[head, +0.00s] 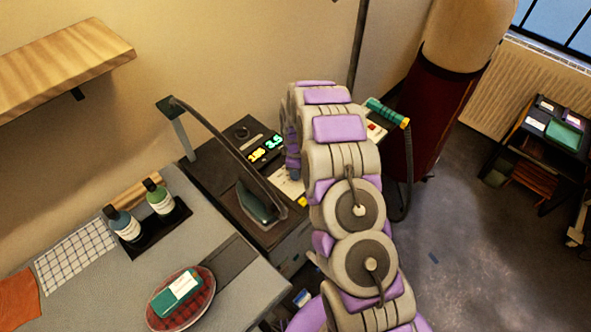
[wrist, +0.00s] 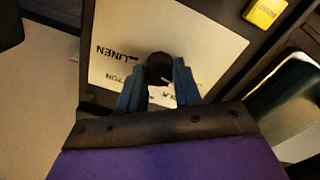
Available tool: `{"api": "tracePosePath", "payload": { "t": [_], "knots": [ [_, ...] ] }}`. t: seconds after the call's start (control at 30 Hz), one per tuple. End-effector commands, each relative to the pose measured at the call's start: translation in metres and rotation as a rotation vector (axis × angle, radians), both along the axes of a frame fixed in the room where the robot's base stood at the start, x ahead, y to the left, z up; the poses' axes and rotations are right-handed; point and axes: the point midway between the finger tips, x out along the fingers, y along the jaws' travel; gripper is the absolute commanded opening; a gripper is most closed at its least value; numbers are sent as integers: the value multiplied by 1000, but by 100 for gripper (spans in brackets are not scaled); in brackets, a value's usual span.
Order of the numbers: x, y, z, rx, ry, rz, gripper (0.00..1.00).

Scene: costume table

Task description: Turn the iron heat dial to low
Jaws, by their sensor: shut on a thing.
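In the wrist view, a dark round heat dial (wrist: 159,69) stands on a pale label plate (wrist: 112,70). The plate is printed with LINEN and other words, partly hidden. My gripper (wrist: 159,82) has its blue fingers on both sides of the dial and is shut on it. Which setting the dial points at cannot be told. In the head view, the plate (head: 286,184) shows beside my arm on the dark ironing station (head: 215,165). My arm hides the dial there. The iron (head: 257,203) rests on the station, left of the plate.
A yellow button (wrist: 264,12) is near the plate. Lit green and yellow digits (head: 265,149) show on the station. A hose arches over the iron. Two bottles (head: 160,199) and a plaid dish (head: 205,309) stand on the grey table at left. A dress form (head: 430,110) stands behind my arm.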

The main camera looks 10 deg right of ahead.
Motion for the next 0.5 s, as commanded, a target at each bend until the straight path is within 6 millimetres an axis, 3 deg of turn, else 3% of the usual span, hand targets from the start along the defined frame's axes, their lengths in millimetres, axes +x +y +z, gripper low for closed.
{"api": "tracePosePath", "payload": {
  "t": [0.5],
  "knots": [
    [-1,-3,-1,-2,4,39,3]
  ]
}}
